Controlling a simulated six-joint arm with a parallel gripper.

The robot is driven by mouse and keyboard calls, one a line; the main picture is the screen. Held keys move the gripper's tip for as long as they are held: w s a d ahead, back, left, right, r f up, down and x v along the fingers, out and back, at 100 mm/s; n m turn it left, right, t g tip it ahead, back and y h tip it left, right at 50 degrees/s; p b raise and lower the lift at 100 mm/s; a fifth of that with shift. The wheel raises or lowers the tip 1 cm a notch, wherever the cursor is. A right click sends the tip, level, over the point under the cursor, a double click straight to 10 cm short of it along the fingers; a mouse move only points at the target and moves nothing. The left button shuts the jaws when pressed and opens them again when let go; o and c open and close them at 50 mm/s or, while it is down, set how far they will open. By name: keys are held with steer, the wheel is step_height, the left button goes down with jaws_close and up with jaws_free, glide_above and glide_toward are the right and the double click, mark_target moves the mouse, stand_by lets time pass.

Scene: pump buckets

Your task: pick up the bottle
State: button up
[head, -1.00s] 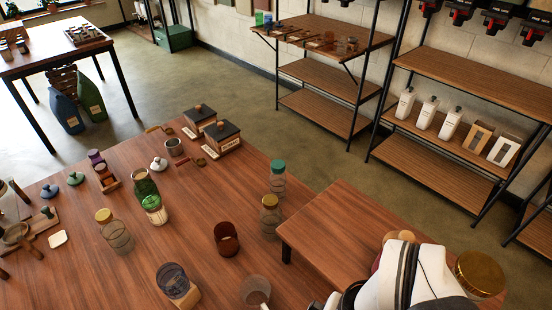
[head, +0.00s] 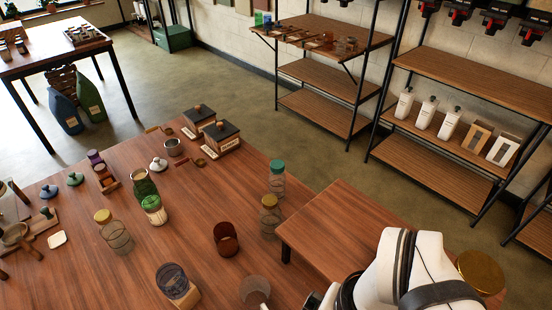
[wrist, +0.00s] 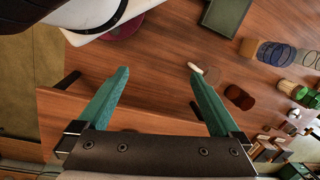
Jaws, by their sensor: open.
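Several bottle-like vessels are in the head view, and I cannot tell which is the task's bottle. Clear ringed bottles stand upright on the wooden table: one with a teal lid (head: 277,182), one with a gold lid (head: 270,218), and another gold-lidded one (head: 117,236) further left. White pump bottles (head: 428,114) stand on the right-hand shelf. In the wrist view my gripper (wrist: 158,74) is open and empty, its teal fingers apart above the table edge. The head view shows my white arm at the lower right; the fingers cannot be made out there.
On the table are a brown glass (head: 226,240), a dark blue glass (head: 172,282), a green jar (head: 153,208) and two dark-lidded boxes (head: 222,138). A raised side table (head: 335,215) adjoins at right. A dark green tray (wrist: 225,15) shows in the wrist view.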

steer(key=w+a+r+m, duration=0.1)
steer(key=w+r+m, duration=0.35)
steer(key=w, duration=0.75)
steer(key=m+h, duration=0.2)
steer(key=m, duration=0.8)
glide_above(271, 210)
steer(key=w, duration=0.2)
step_height(271, 210, down, 3)
steer(key=shift+m, duration=0.25)
step_height(271, 210, down, 16)
steer(key=shift+s+a+r, duration=0.1)
jaws_close()
